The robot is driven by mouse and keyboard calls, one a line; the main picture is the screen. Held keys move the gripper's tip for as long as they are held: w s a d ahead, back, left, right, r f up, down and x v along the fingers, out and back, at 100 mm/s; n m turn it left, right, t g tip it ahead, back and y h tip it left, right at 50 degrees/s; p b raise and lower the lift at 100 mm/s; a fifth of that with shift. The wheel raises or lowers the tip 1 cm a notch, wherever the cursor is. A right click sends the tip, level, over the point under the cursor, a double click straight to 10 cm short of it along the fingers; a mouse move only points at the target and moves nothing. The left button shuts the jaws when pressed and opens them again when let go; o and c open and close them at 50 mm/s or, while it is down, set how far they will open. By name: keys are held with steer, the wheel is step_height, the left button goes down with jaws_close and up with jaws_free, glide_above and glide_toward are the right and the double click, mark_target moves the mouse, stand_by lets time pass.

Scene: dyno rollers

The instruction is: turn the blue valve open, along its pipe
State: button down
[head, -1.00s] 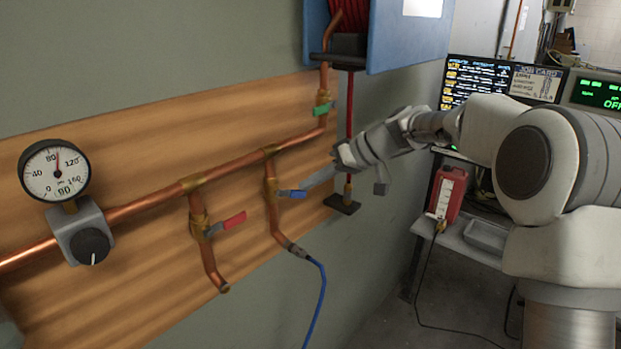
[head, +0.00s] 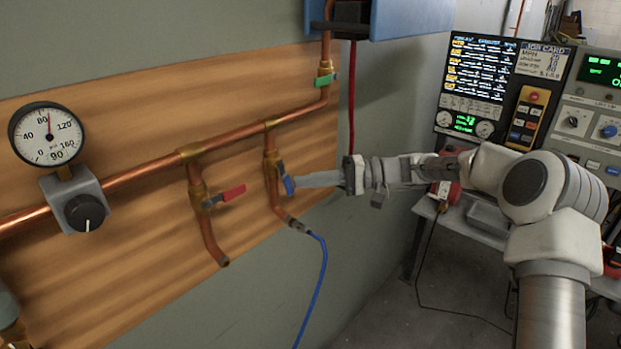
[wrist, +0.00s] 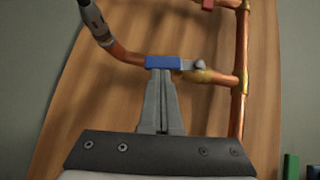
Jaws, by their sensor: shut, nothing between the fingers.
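The blue valve handle (head: 288,185) is on the copper branch pipe (head: 272,186) that drops from the main pipe. In the head view it points steeply down, close to the line of its branch. In the wrist view the blue handle (wrist: 163,63) lies roughly parallel to the branch pipe, its pivot at the right end. My gripper (head: 298,181) is shut and empty, to the right of the handle. In the wrist view its fingertips (wrist: 160,74) are at the handle's side and seem to touch it; a small gap cannot be ruled out.
A red-handled valve (head: 232,193) is on the branch to the left, and a green-handled valve (head: 325,79) is above right. A blue hose (head: 322,265) hangs below the blue valve's branch. A pressure gauge (head: 46,134) is at far left. A bench with panels stands right.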

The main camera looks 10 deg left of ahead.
steer(key=shift+s+a+f+m+g+y+b, duration=0.35)
steer(key=shift+s+f+m+g+y, duration=0.1)
steer(key=shift+m+y, duration=0.2)
stand_by(0.5)
